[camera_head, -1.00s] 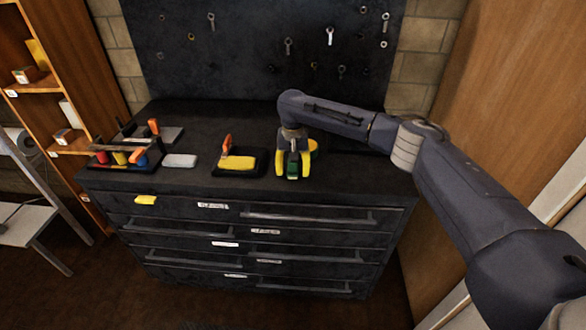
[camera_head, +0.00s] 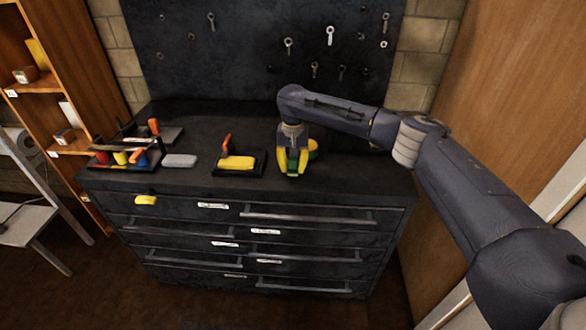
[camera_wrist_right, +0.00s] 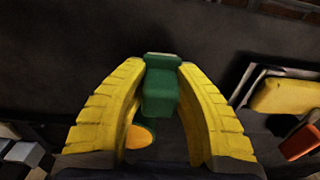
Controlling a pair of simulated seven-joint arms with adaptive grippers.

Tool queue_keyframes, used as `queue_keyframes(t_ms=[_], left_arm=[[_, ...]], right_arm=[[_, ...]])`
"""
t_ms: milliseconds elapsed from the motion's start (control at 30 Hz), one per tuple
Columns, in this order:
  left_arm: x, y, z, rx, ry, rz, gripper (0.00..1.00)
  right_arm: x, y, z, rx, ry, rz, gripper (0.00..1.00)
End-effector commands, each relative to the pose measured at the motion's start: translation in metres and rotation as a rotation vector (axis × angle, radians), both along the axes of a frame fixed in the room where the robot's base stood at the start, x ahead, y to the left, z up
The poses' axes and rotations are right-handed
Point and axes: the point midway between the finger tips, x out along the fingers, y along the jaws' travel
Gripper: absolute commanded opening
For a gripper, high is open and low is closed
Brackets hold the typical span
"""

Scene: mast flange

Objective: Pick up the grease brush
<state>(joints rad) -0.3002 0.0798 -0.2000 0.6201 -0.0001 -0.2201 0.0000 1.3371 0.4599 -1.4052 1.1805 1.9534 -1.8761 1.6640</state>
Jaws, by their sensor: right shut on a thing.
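My right gripper (camera_head: 292,171) has yellow fingers and points down over the front part of the dark cabinet top. It is shut on a green block-like piece, which I take to be the grease brush (camera_wrist_right: 160,92). In the right wrist view the green piece sits between the two fingertips, and its far end is partly hidden. A green thing with a yellow-orange round part (camera_wrist_right: 139,136) shows behind the fingers; I cannot tell whether it is joined to the held piece. My left gripper is not in view.
A black tray (camera_head: 216,170) with a yellow block and orange handle stands left of the gripper. Farther left are a grey block (camera_head: 180,161) and a rack of coloured items (camera_head: 104,162). A dark pegboard (camera_head: 250,40) rises behind. The cabinet top to the right is clear.

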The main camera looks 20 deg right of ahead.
Motion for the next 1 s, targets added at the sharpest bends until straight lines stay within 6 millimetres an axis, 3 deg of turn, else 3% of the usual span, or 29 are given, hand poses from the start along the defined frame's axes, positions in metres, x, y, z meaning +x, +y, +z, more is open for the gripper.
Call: queue_keyframes(t_ms=[167, 600, 800, 1000], left_arm=[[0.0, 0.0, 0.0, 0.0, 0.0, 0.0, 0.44], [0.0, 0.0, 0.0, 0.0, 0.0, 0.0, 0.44], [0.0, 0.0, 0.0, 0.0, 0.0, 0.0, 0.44], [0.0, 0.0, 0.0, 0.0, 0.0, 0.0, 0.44]], right_arm=[[0.001, -0.001, 0.029, 0.001, -0.004, 0.0, 0.0], [0.001, 0.0, 0.129, -0.001, -0.004, 0.0, 0.0], [0.0, 0.0, 0.161, -0.002, -0.002, 0.001, 0.0], [0.0, 0.0, 0.179, 0.0, 0.0, -0.001, 0.0]])
